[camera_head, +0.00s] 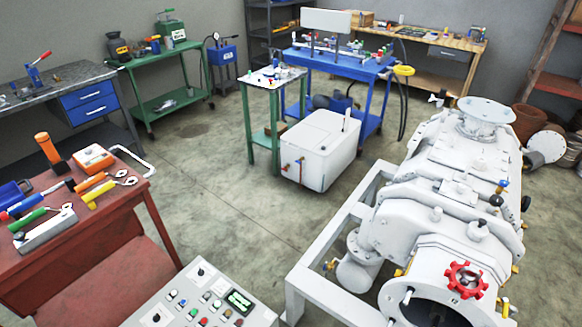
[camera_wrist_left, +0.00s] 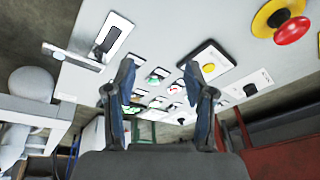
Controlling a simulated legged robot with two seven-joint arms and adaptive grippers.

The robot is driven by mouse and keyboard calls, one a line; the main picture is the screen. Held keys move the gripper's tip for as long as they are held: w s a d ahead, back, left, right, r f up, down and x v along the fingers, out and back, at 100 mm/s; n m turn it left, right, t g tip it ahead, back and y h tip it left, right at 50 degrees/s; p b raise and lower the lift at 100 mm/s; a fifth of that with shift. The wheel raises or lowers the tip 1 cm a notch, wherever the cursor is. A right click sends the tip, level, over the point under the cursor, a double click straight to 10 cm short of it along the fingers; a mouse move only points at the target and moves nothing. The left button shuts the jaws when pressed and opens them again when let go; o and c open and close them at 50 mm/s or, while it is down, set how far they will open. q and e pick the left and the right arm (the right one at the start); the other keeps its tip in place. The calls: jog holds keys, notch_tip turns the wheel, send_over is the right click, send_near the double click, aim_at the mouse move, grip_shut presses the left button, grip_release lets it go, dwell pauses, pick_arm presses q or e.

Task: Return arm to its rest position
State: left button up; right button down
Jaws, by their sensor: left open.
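My left gripper (camera_wrist_left: 160,85) shows in the left wrist view. Its two dark fingers with blue pads are spread apart, and nothing is between them. Beyond the fingers is a light grey control panel with a red emergency knob (camera_wrist_left: 292,30) on a yellow ring, a yellow button (camera_wrist_left: 208,67), a black lever switch (camera_wrist_left: 106,40) and several small buttons. The gap between fingers and panel is hard to judge. In the head view the control panel (camera_head: 175,292) is at the bottom, with a green display (camera_head: 239,301). Neither arm shows in the head view. My right gripper is not in view.
A white vacuum machine (camera_head: 455,190) with a red handwheel (camera_head: 467,280) fills the right. A red workbench (camera_head: 95,245) with tools stands at left. A white box unit (camera_head: 320,150), a green cart (camera_head: 165,95) and a blue cart (camera_head: 345,65) stand behind. Open floor lies between.

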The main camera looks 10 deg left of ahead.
pick_arm(q)
jog(key=s+d+r+m+g+h, duration=0.1)
jog(key=s+d+r+m, duration=0.15)
jog(key=s+d, duration=0.55)
jog(key=s+d+r+m+h, duration=0.15)
jog(key=s+d+r, duration=0.25)
jog(key=s, duration=0.8)
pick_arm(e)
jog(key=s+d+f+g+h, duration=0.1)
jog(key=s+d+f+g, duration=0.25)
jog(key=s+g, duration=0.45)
pick_arm(q)
notch_tip(320, 180, down, 15)
jog(key=s+p, duration=0.2)
jog(key=p, duration=1)
jog(key=shift+y, duration=0.35)
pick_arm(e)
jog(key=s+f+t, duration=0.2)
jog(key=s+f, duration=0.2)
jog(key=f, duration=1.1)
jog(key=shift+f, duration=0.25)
